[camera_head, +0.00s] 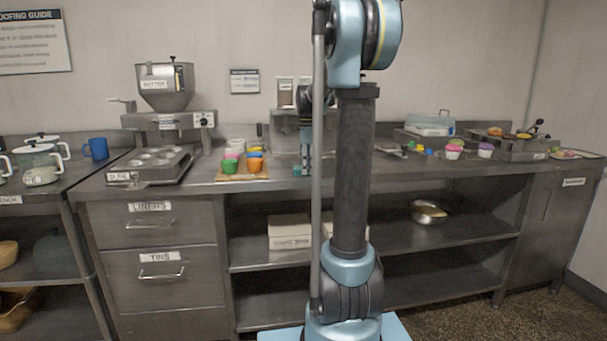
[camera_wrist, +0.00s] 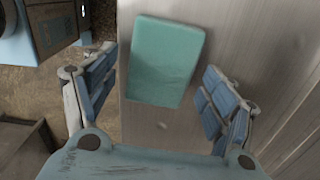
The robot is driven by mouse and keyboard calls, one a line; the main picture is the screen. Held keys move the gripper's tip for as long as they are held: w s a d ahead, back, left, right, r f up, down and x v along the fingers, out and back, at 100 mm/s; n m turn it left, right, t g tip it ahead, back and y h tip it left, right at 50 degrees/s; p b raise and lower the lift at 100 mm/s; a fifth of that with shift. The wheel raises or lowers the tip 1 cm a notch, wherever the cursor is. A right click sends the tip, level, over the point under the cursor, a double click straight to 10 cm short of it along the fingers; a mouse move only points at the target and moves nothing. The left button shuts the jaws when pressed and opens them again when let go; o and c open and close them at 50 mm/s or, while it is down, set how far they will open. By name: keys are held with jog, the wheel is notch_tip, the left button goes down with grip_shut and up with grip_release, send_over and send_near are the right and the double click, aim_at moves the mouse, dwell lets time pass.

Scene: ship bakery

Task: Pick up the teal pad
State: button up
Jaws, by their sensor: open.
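The teal pad (camera_wrist: 165,62) is a flat, rounded rectangular block lying on the grey counter top, close to its edge, in the wrist view. My gripper (camera_wrist: 160,70) is open, with one blue-padded finger on each side of the pad in the picture. The fingers look apart from the pad, and nothing is held between them. In the head view my gripper (camera_head: 304,165) hangs over the counter (camera_head: 390,176), partly hidden behind my arm.
Left of my gripper stand several coloured cups (camera_head: 230,163) on a board and a batter dispenser (camera_head: 165,95). Floor (camera_wrist: 60,82) shows beyond the counter edge.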

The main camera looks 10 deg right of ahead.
jog(key=c, duration=1)
notch_tip(320, 180, up, 10)
dwell(0.3)
jog(key=shift+o, duration=0.2)
jog(key=shift+c, duration=0.5)
